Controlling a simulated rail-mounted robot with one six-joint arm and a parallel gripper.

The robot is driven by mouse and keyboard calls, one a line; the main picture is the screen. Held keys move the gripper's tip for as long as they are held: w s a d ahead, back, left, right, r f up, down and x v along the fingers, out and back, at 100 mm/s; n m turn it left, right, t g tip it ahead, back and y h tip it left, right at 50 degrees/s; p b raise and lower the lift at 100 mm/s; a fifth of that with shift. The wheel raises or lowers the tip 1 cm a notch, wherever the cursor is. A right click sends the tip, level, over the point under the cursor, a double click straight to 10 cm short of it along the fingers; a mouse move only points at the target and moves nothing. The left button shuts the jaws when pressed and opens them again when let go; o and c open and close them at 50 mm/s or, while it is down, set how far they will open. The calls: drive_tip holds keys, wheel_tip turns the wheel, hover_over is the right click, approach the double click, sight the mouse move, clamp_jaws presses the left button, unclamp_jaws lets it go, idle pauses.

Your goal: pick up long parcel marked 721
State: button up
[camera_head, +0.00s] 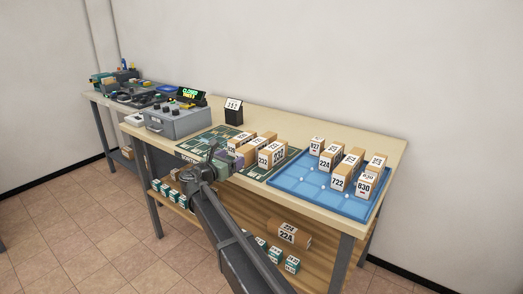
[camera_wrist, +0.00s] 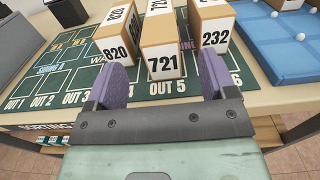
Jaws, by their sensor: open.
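The long parcel marked 721 (camera_wrist: 162,62) is a brown box with white labels. In the wrist view it lies on the green sorting mat (camera_wrist: 60,73), its 721 end facing me, near the OUT 5 label. My gripper (camera_wrist: 158,80) is open, with one purple finger at each side of the picture; the parcel's near end shows just beyond and between the fingertips. I cannot tell whether they touch it. Parcel 820 (camera_wrist: 117,45) stands close on its left and parcel 232 (camera_wrist: 211,38) on its right. In the head view my gripper (camera_head: 232,162) is at the mat's front edge.
A blue tray (camera_head: 288,176) with several numbered parcels, including 722 and 830, sits to the right. A grey control box (camera_head: 178,121) and a black number stand (camera_head: 234,110) are to the left and behind.

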sight(245, 148)
drive_tip(key=x, duration=0.8)
drive_tip(key=c, duration=1.2)
drive_tip(key=shift+c, duration=0.2)
wheel_tip(245, 148, up, 20)
drive_tip(key=p, duration=2)
